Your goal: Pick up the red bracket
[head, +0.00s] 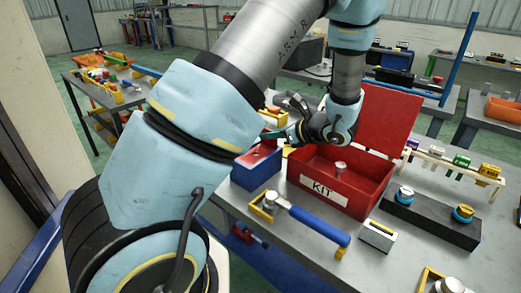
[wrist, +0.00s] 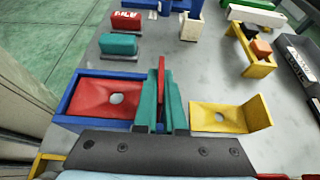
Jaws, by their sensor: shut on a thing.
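The red bracket (wrist: 112,97) has a flat plate with a round hole and what looks like an upright flange. In the wrist view the plate lies within the rim of a blue box (wrist: 62,104). My gripper (wrist: 161,98) is shut on the thin red flange, between its teal fingers. In the head view my gripper (head: 272,135) is above the blue box (head: 256,176), at the left of the red KIT box (head: 375,185). Red shows at the blue box's top. I cannot tell whether the bracket is clear of the box floor.
A yellow bracket (wrist: 228,116) lies close right of my gripper in the wrist view. The open red lid (head: 383,120) stands behind the KIT box. A blue-handled tool (head: 318,224) and a black block (head: 430,219) lie in front.

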